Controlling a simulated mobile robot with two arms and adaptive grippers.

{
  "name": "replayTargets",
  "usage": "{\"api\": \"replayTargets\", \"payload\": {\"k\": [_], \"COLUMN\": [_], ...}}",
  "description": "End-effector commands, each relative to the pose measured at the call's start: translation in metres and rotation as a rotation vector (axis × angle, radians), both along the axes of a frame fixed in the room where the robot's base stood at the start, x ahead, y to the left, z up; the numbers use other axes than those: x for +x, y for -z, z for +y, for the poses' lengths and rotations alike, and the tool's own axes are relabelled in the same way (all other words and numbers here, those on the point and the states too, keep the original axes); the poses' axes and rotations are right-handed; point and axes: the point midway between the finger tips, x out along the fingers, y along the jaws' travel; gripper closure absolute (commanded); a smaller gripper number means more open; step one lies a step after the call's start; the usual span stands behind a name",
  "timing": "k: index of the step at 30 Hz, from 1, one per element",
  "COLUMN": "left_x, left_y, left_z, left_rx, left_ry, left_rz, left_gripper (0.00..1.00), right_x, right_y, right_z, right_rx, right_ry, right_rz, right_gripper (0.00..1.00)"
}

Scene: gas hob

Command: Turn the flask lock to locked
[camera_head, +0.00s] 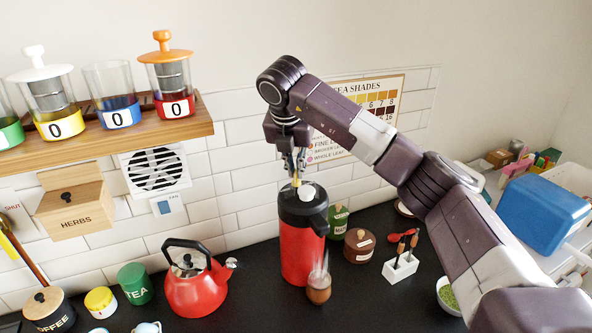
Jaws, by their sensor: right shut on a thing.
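The red flask (297,252) with a black top (302,208) stands upright on the dark worktop near the middle of the head view. A pale knob (307,192) shows on its top, with a small yellow piece (295,179) beside it. My right gripper (293,172) points down at the flask top, its fingers shut on the small yellow piece, which I take to be the lock. The lock's markings are too small to read, so its position cannot be told. My left gripper is not in view.
A red kettle (195,285) stands left of the flask. A brown gourd cup (318,288) stands close in front of it. A green tin (338,221), a brown pot (359,246) and a white holder (400,268) are to the right. A shelf (110,142) with jars overhangs the left.

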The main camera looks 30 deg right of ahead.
Motion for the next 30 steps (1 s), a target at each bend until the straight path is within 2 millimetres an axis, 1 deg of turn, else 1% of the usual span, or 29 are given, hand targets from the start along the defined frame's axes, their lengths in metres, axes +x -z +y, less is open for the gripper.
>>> {"api": "replayTargets", "payload": {"k": [7, 19, 20, 24, 25, 30], "left_x": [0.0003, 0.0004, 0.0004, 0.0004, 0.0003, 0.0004], "left_y": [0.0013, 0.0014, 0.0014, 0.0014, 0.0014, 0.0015], "left_z": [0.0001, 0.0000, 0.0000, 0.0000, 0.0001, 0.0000], "left_rx": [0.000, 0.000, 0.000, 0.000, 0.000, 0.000], "left_ry": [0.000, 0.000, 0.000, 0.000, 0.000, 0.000], "left_rz": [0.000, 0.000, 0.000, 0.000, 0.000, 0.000], "left_gripper": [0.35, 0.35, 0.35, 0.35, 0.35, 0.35], "right_x": [0.0010, 0.0010, 0.0010, 0.0009, 0.0008, 0.0005], "right_y": [-0.0017, -0.0018, -0.0018, -0.0013, -0.0012, -0.0007], "right_z": [0.0001, 0.0000, 0.0000, 0.0000, 0.0001, 0.0002], "right_rx": [0.001, 0.001, 0.001, 0.001, 0.000, 0.001], "right_ry": [0.050, 0.057, 0.057, 0.055, 0.055, 0.054], "right_rz": [-0.005, -0.005, -0.005, -0.004, -0.003, -0.002], "right_gripper": [1.00, 1.00, 0.92, 0.77, 0.75, 0.75]}}
